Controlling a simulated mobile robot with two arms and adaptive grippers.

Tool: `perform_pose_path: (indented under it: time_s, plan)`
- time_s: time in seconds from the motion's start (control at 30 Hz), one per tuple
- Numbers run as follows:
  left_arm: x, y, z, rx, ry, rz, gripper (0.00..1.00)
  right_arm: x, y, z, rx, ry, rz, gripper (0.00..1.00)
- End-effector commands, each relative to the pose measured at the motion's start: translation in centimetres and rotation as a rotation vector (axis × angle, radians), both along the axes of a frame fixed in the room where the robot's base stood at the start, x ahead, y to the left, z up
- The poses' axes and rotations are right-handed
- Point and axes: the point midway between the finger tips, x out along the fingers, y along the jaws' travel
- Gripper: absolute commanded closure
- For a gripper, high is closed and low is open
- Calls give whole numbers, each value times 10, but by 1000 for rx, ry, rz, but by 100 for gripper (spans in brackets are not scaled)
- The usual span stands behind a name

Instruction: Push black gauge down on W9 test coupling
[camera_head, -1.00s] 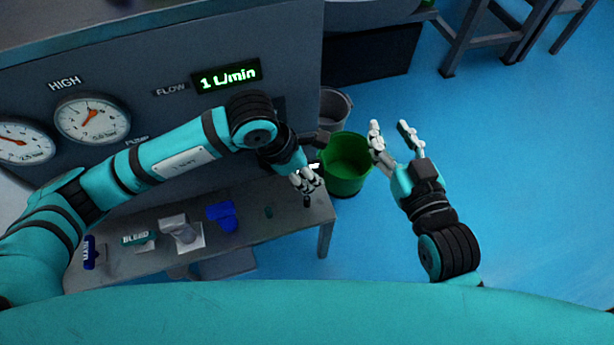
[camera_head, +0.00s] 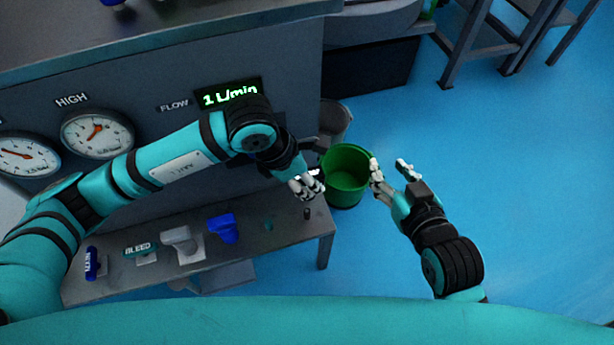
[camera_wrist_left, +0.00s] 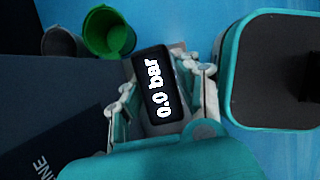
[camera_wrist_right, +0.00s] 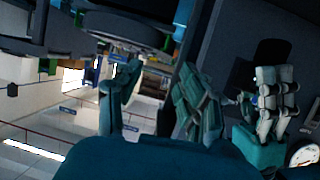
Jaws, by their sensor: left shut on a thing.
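The black gauge (camera_wrist_left: 161,88) fills the middle of the left wrist view, and its display reads 0.0 bar. My left gripper (camera_wrist_left: 162,98) is shut on it, with fingers on both sides. In the head view my left gripper (camera_head: 306,186) is above the right end of the low bench, with the gauge mostly hidden by the fingers. A small dark upright fitting (camera_head: 307,213) stands on the bench just below it; no W9 label is readable, and contact cannot be told. My right gripper (camera_head: 390,168) is open and empty, to the right of the green bucket.
The low bench (camera_head: 275,245) carries a blue valve handle (camera_head: 222,228), a grey one (camera_head: 181,240) and a BLEED handle (camera_head: 141,250). A green bucket (camera_head: 346,176) and a grey bucket (camera_head: 333,122) stand behind the bench's right end. The flow display (camera_head: 229,95) reads 1 L/min.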

Motion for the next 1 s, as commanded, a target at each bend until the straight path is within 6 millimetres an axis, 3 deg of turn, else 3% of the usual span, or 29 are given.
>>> perform_pose_path:
  time_s: [1.0]
  plan:
    - [0,0,15,-1,0,0,100,-25,-13,-32,-52,212,-18,60]
